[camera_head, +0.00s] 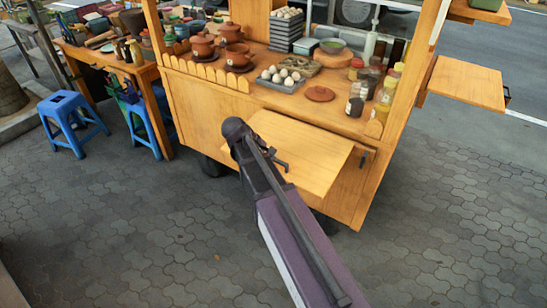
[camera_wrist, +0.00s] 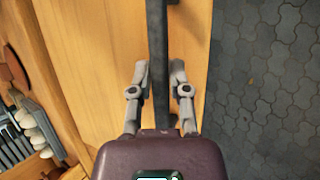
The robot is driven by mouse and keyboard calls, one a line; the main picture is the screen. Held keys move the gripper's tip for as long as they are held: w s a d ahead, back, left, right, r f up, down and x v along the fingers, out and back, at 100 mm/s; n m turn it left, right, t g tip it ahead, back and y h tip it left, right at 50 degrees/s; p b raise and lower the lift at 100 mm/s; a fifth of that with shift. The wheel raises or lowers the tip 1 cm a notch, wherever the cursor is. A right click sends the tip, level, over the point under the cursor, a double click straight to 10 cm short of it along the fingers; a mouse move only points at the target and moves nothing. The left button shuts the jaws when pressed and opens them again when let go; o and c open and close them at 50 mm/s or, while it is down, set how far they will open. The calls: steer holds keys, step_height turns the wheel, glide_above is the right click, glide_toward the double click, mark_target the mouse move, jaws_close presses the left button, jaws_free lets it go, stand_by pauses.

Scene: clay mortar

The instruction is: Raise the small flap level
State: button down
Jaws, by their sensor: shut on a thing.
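The small flap (camera_head: 312,152) is a light wooden board on the front of the wooden cart. It sticks out from the cart's front panel over the pavement and looks close to level; I cannot tell its exact tilt. In the wrist view the flap's wood (camera_wrist: 105,60) fills the middle. My gripper (camera_head: 279,162) is at the flap's left part, partly hidden by my arm. In the wrist view my gripper (camera_wrist: 160,78) has its fingers on both sides of a dark bar (camera_wrist: 157,35) and is shut on it. The bar runs along the flap.
The cart counter (camera_head: 215,73) holds clay pots (camera_head: 238,57), a tray of eggs (camera_head: 281,80) and several jars (camera_head: 383,100) above the flap. Another wooden flap (camera_head: 467,83) sticks out at the right. Blue stools (camera_head: 70,120) stand at the left. The pavement (camera_head: 150,235) in front is clear.

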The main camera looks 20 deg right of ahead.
steer(key=shift+w+d+r+p, duration=0.2)
steer(key=shift+r+p, duration=0.25)
steer(key=shift+r, duration=0.2)
steer(key=shift+w+d+r+p, duration=0.15)
steer(key=shift+r+p, duration=0.25)
steer(key=shift+r, duration=0.25)
steer(key=shift+a, duration=0.1)
steer(key=c, duration=0.6)
jaws_free()
steer(key=shift+c, duration=0.2)
steer(key=shift+s, duration=0.1)
